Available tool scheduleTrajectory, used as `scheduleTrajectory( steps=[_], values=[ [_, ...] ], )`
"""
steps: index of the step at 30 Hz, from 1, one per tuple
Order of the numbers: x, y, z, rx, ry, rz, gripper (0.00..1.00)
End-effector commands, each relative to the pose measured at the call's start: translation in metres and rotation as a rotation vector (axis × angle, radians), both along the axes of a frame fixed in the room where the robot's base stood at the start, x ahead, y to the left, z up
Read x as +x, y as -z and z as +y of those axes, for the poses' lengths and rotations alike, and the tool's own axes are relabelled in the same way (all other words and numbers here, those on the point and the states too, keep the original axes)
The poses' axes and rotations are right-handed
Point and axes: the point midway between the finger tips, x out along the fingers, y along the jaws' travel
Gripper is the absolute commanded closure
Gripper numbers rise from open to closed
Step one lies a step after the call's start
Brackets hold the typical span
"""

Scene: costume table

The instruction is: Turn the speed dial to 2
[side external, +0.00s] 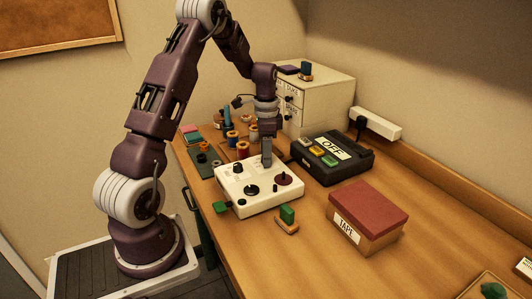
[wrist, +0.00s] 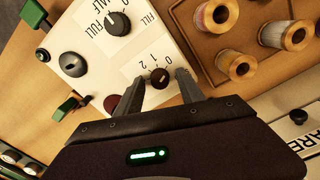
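The white control box (side external: 258,188) sits on the table below my gripper (side external: 266,163). In the wrist view, the small dark speed dial (wrist: 160,77) is on the box's white panel (wrist: 90,45), beside printed marks 0, 1 and 2. A pale mark shows on its face, but I cannot tell which number it points to. My gripper (wrist: 158,84) is open, one finger on each side of the dial. A gap shows between the dial and each finger, and nothing is gripped. In the side view, the fingers hide the dial.
Another black knob (wrist: 118,23) marked HALF and FULL is near. A dark red round part (side external: 284,178) and a green lever (side external: 221,207) are on the box. Thread spools (side external: 242,149) stand behind, a black OFF unit (side external: 332,157) and TAPE box (side external: 368,215) to the right.

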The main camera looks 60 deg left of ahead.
Motion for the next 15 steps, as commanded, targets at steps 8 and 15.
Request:
scheduleTrajectory(
  steps=[8, 15],
  values=[
    [0.0001, -0.0004, 0.0, 0.0, 0.0, 0.0, 1.0],
    [0.0001, -0.0006, -0.0002, 0.0, -0.019, 0.0, 1.0]
  ],
)
